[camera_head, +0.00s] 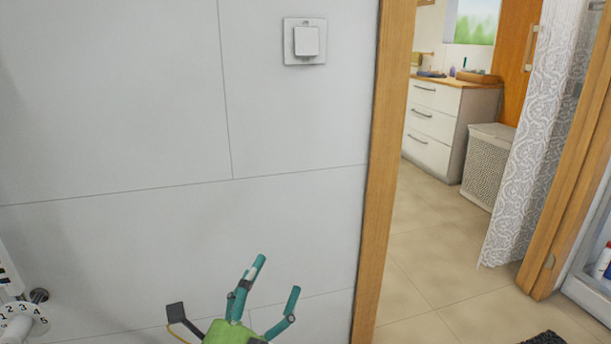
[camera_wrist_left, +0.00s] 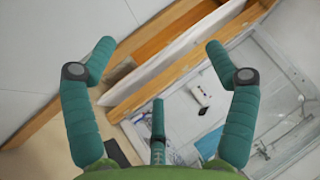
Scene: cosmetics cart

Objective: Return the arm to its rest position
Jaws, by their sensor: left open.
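My left gripper (camera_head: 277,275) is at the bottom of the head view, in front of the white tiled wall. Its teal fingers point up from a green palm. The left wrist view also shows this gripper (camera_wrist_left: 159,48), with its fingers spread wide and nothing between them. My right gripper is in neither view. Most of my left arm is out of the head view, below its lower edge.
A wall switch (camera_head: 306,41) is above the gripper. Right of it stands a wooden door frame (camera_head: 381,150) with an open doorway. Beyond are a white drawer cabinet (camera_head: 432,125), a wicker basket (camera_head: 485,165) and a patterned curtain (camera_head: 530,150). A numbered dial (camera_head: 22,322) is lower left.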

